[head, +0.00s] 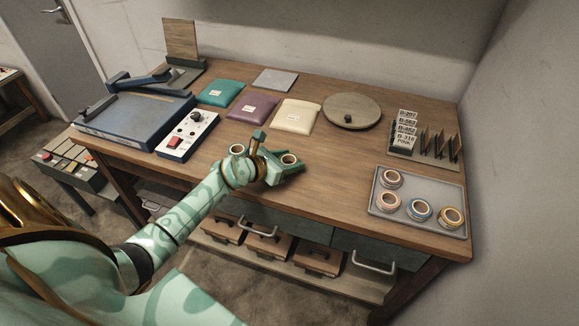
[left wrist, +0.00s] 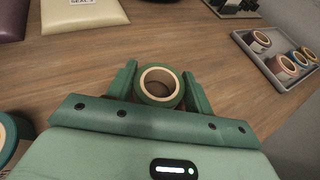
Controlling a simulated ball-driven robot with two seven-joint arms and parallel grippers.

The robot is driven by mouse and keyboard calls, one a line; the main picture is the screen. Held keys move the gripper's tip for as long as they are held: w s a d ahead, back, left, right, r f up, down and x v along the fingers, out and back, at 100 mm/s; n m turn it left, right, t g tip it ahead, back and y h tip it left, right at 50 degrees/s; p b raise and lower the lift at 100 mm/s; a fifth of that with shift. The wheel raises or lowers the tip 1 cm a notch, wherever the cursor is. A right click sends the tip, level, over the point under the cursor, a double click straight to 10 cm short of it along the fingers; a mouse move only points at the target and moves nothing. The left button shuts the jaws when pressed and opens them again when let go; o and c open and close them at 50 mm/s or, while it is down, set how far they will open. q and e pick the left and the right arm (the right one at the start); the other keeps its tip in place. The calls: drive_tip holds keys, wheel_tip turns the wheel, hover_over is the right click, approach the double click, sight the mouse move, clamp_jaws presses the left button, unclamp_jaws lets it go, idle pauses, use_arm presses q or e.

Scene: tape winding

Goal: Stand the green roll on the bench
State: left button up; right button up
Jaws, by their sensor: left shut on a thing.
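My left gripper (head: 284,164) is over the front middle of the bench (head: 330,190). It is shut on the green roll (head: 289,159), which also shows between both fingers in the left wrist view (left wrist: 160,86). The roll has a pale core and its open end faces up. I cannot tell whether its underside touches the bench. A second roll (head: 237,149), teal-green where it shows at the left edge of the left wrist view (left wrist: 6,140), is beside my wrist, partly hidden. My right gripper is not in view.
A grey tray (head: 376,208) with several rolls is at the right. Behind my gripper lie teal, purple and cream pouches (head: 297,116), a round turntable (head: 351,110) and a card rack (head: 403,150). A control box (head: 188,135) is at the left. Bench between gripper and tray is clear.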

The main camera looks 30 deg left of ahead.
use_arm(q)
drive_tip(key=shift+f, duration=0.55)
drive_tip(key=shift+r, duration=0.2)
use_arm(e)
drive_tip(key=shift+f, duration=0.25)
use_arm(q)
drive_tip(key=shift+f, duration=0.15)
drive_tip(key=o, duration=0.9)
drive_tip(key=shift+o, duration=0.2)
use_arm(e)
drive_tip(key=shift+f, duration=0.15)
use_arm(q)
drive_tip(key=shift+s+r, duration=0.1)
drive_tip(key=shift+r, duration=0.15)
drive_tip(key=p+v, duration=0.3)
drive_tip(key=v, duration=0.8)
drive_tip(key=shift+s+a, duration=0.1)
drive_tip(key=shift+s, duration=0.3)
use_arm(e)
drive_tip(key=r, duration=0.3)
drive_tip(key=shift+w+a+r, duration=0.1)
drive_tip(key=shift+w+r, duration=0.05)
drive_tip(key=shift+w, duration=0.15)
